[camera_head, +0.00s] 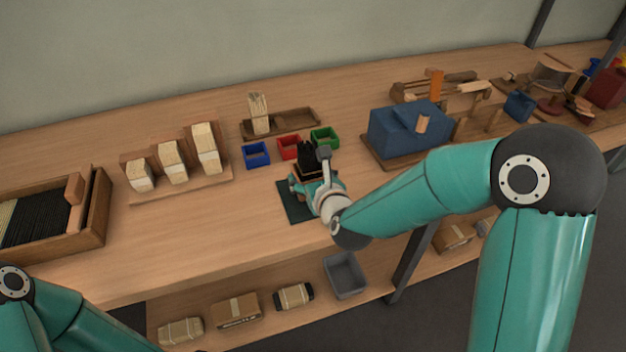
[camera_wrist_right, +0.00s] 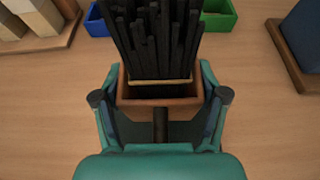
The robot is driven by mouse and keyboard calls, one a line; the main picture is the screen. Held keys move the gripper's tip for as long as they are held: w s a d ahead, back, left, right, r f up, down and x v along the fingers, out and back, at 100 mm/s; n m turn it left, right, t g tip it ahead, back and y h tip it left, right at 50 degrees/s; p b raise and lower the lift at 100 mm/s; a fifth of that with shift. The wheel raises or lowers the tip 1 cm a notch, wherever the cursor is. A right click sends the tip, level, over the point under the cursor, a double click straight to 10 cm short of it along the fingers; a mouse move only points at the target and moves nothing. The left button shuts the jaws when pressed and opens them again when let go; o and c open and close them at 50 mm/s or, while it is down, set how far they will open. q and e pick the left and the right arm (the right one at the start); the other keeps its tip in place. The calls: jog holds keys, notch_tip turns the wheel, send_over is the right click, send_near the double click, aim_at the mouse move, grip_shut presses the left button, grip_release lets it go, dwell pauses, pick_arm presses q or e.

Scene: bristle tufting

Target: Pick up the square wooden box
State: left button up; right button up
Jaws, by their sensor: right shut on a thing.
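The square wooden box (camera_wrist_right: 160,103) is brown and filled with a bundle of black bristles (camera_wrist_right: 150,40) tied with a yellow band. In the right wrist view my right gripper (camera_wrist_right: 160,110) has one finger on each side of the box and is shut on it. In the head view the right gripper (camera_head: 318,185) is at the box over a dark green mat (camera_head: 294,208) near the table's front edge. The arm and gripper hide much of the box there. I cannot tell whether the box touches the mat. My left gripper is out of view; only part of the left arm shows at lower left.
Blue (camera_head: 257,154), red (camera_head: 289,147) and green (camera_head: 325,138) bins stand just behind. A blue block machine (camera_head: 405,130) is to the right. A stand of light bristle bundles (camera_head: 180,187) and a tray of black bristles (camera_head: 103,210) are left. The front table between is clear.

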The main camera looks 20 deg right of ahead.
notch_tip(320, 180, up, 19)
jog(key=p, duration=0.4)
jog(key=shift+f, duration=0.15)
